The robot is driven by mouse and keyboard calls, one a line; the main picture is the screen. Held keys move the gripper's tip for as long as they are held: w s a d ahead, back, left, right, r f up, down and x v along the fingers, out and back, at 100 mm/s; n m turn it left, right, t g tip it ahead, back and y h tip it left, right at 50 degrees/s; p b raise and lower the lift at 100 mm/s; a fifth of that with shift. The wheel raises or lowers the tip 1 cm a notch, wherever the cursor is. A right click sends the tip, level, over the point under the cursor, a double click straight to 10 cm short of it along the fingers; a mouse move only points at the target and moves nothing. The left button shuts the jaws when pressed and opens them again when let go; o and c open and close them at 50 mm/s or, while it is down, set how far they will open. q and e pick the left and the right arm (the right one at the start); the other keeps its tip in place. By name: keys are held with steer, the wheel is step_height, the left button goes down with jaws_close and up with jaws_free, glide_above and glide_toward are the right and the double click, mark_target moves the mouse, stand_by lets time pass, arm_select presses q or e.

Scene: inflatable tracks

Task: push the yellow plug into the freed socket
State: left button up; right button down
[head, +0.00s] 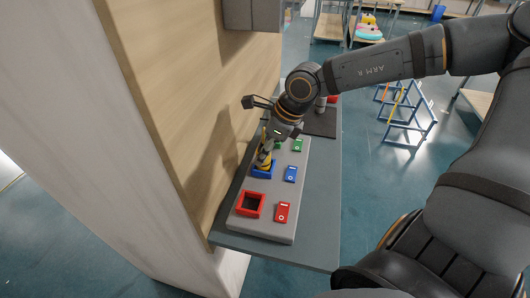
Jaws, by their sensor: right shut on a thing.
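My right gripper (267,147) reaches down over the grey socket board (267,229) and is shut on the yellow plug (265,161). The plug is partly covered by the fingers. It stands roughly upright at the blue-rimmed socket (264,175); how deep its lower end sits cannot be told. The red-rimmed socket (250,205), nearer to me, is dark inside and empty. A bit of green (278,144) shows behind the gripper, mostly hidden. My left gripper is not in view.
Red (283,212), blue (290,174) and green (298,145) tags lie along the board's right side. The board rests on a narrow grey shelf (318,220) against a wooden wall (185,90). A dark mat (322,124) and a red object (332,99) lie at the far end.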

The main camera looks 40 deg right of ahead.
steer(key=shift+s+a+r, duration=0.1)
steer(key=shift+s+r, duration=0.1)
steer(key=shift+r, duration=0.05)
steer(key=shift+f, duration=0.3)
steer(key=c, duration=1.2)
jaws_free()
steer(key=shift+w, duration=0.1)
steer(key=o, duration=0.3)
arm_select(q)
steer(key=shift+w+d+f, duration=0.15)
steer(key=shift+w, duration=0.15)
arm_select(e)
steer(key=shift+o, duration=0.2)
steer(key=shift+r, duration=0.1)
